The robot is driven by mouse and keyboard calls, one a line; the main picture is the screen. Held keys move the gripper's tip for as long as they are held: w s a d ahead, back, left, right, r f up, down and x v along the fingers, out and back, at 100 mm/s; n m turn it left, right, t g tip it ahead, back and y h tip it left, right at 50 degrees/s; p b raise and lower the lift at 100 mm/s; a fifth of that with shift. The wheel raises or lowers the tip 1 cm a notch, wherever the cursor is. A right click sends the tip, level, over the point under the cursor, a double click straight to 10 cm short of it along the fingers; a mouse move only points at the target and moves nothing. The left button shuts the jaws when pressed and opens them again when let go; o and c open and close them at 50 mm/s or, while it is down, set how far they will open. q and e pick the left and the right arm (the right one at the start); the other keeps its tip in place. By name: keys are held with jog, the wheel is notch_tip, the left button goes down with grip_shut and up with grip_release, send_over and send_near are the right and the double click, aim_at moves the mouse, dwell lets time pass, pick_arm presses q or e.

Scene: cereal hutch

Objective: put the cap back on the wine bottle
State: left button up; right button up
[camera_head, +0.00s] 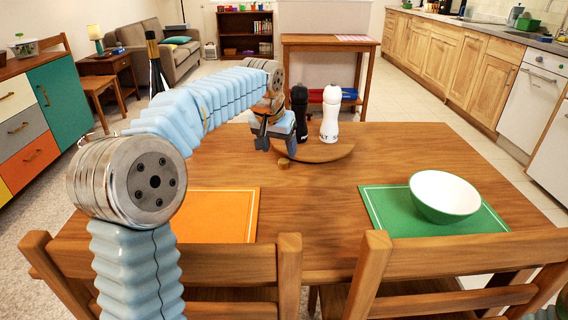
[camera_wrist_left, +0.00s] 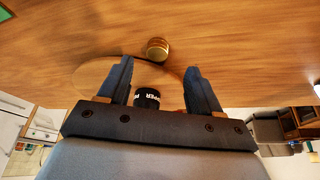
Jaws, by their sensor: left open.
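A small golden-brown cap (camera_head: 283,163) lies on the wooden table, by the near edge of a round wooden board. In the left wrist view the cap (camera_wrist_left: 157,48) shows as a short brass-coloured cylinder just beyond the fingertips, roughly centred between them. My left gripper (camera_head: 277,148) is open and empty, above and slightly behind the cap, over the near-left part of the board; its two dark fingers (camera_wrist_left: 160,66) are spread apart. I cannot make out a wine bottle in either view; my left arm hides part of the table. My right gripper is not in view.
A black pepper mill (camera_head: 299,113) and a white salt mill (camera_head: 330,114) stand on the round board (camera_head: 335,153), close behind my left gripper. An orange mat (camera_head: 222,215) lies at left, a white-green bowl (camera_head: 444,193) on a green mat (camera_head: 385,207) at right. Chairs (camera_head: 450,259) line the near edge.

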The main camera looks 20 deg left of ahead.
aim_at(284, 161)
pick_arm(q)
jog(key=x, duration=0.5)
jog(key=shift+s+d+f, duration=0.15)
jog(key=shift+s+d, duration=0.05)
jog(key=shift+s, duration=0.05)
jog(key=c, duration=1.1)
jog(key=shift+r, duration=0.65)
jog(key=s+a+r, duration=0.9)
jog(key=a+r, duration=0.1)
jog(key=r, duration=0.1)
jog(key=shift+a+r, duration=0.35)
jog(key=shift+r, duration=0.05)
